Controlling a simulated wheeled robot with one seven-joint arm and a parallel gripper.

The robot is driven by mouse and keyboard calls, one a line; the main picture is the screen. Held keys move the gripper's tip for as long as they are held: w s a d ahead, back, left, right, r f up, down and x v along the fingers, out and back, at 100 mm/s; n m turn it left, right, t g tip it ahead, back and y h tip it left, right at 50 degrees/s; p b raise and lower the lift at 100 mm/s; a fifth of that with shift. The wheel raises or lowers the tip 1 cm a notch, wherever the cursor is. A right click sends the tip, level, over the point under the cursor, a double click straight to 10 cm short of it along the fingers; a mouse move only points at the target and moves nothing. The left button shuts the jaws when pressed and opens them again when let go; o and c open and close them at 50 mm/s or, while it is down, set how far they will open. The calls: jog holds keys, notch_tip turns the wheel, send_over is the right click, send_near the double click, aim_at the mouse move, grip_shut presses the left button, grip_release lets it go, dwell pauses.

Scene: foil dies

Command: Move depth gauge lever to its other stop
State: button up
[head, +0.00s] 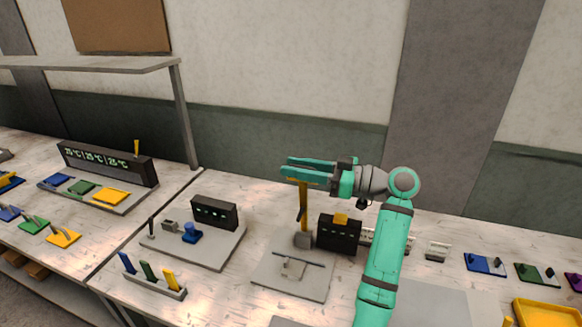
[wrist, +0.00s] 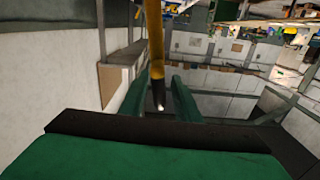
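A yellow lever (head: 303,208) stands nearly upright on a grey hub (head: 303,240), at the back of a grey plate (head: 268,278) beside a dark box with small indicators (head: 338,236). I take this as the depth gauge lever; no label is readable. My gripper (head: 285,168) is at the lever's top, its teal fingers pointing left and apart. In the wrist view the yellow lever (wrist: 154,45) runs down between the two green fingers, with gaps visible on both sides. The lever's top is partly hidden by the fingers in the head view.
Left of it stands another plate with a dark box (head: 214,213), a blue knob (head: 191,233) and a black lever (head: 151,228). A rack of coloured dies (head: 150,277) sits in front. Coloured blocks (head: 485,263) and a yellow tray (head: 545,313) lie at right.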

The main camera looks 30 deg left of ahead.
jog(key=shift+x, duration=0.8)
jog(key=shift+c, duration=0.5)
grip_shut()
jog(key=shift+s, duration=0.1)
